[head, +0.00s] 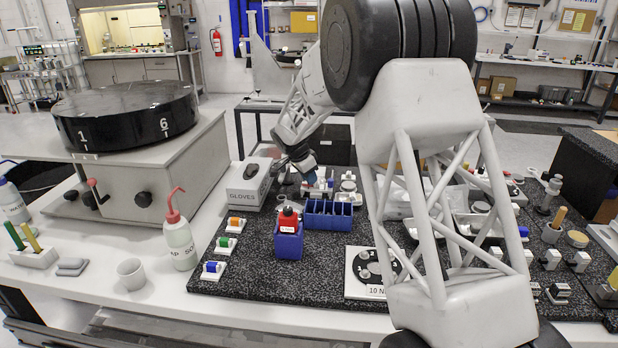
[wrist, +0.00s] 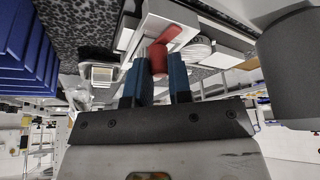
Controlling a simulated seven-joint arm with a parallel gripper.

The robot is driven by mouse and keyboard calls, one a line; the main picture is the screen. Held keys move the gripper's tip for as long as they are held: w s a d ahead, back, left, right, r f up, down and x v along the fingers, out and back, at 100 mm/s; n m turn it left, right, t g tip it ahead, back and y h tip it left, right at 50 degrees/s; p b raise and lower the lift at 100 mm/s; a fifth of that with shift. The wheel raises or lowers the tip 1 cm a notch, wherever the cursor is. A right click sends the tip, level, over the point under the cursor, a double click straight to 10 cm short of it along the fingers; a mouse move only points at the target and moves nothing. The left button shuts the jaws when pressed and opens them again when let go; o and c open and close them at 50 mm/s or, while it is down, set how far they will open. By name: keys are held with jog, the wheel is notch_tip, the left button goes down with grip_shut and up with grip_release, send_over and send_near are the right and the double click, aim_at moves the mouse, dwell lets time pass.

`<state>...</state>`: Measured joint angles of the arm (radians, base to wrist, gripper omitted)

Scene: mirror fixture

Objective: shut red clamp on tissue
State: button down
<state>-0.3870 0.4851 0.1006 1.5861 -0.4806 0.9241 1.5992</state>
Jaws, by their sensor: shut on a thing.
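The red clamp (wrist: 159,62) shows in the wrist view as a short red piece with an arm reaching up and right over a white base (wrist: 150,30). My gripper (wrist: 159,72) has its two blue fingers on either side of the red piece, shut on it. In the head view my gripper (head: 307,177) is low over the far part of the dark mat, beside a small white fixture (head: 320,188); my arm partly hides this area. I cannot make out the tissue for certain in either view.
A white GLOVES box (head: 243,196) stands just left of my gripper. A blue rack (head: 328,221) and a red-capped item in a blue holder (head: 288,243) stand nearer. A red-nozzled squeeze bottle (head: 180,240) is at the left.

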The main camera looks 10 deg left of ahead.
dwell(0.3)
jog(key=c, duration=1)
grip_release()
jog(key=shift+c, duration=0.2)
jog(key=shift+r, duration=0.15)
jog(key=v, duration=0.7)
jog(key=shift+r, duration=0.2)
jog(key=shift+s+a, duration=0.1)
jog(key=shift+s, duration=0.05)
